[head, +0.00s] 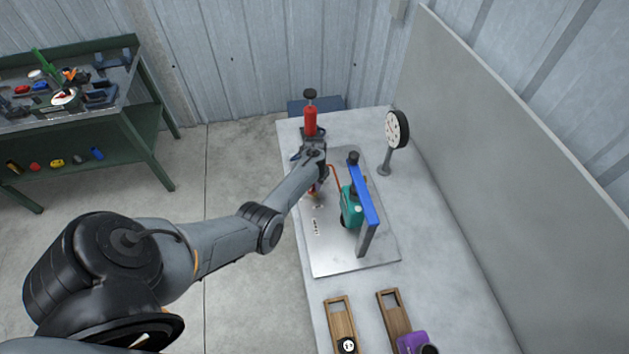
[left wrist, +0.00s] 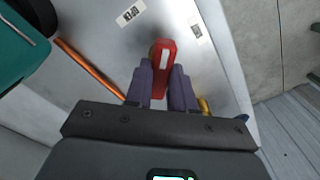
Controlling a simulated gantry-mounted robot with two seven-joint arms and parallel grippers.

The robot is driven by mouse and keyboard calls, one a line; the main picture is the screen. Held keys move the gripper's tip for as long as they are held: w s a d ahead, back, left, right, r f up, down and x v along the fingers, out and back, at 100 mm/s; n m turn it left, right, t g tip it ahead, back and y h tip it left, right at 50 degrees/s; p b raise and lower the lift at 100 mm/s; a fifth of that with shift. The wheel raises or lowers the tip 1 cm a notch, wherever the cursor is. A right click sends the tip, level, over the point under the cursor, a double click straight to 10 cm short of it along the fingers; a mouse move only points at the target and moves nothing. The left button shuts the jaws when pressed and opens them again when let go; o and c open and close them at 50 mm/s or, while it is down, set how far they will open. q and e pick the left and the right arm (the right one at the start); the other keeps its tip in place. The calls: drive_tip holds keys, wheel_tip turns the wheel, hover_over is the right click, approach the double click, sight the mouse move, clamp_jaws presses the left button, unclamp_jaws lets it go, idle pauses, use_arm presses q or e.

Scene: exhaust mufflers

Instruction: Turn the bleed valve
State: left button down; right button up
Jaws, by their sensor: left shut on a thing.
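The bleed valve's red handle (left wrist: 165,55), with a white stripe, shows in the left wrist view between the two dark fingers of my left gripper (left wrist: 163,88). The fingers are shut on its sides. In the head view my left gripper (head: 317,186) is low over the left part of the metal plate (head: 330,255), and the handle is mostly hidden by the gripper and wrist. A copper pipe (left wrist: 90,68) runs beside the gripper; in the head view it leads towards a teal body (head: 351,207). My right gripper is not in view.
A blue bar (head: 363,195) on a grey post stands over the teal body. A round gauge (head: 397,128) stands at the back right, and a red cylinder (head: 310,121) stands behind my wrist. Wooden holders (head: 341,318) lie in front. The bench's right side is clear up to a grey panel.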

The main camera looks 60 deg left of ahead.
use_arm(q)
drive_tip(key=n+p, duration=0.1)
drive_tip(key=n, duration=0.3)
drive_tip(key=shift+r+n, duration=0.1)
drive_tip(key=shift+n, duration=0.2)
drive_tip(key=n, duration=0.4)
drive_tip(key=shift+n, duration=0.3)
drive_tip(key=c, duration=1)
unclamp_jaws()
drive_tip(key=shift+o, duration=0.2)
wheel_tip(320, 180, up, 11)
drive_tip(key=p, duration=0.3)
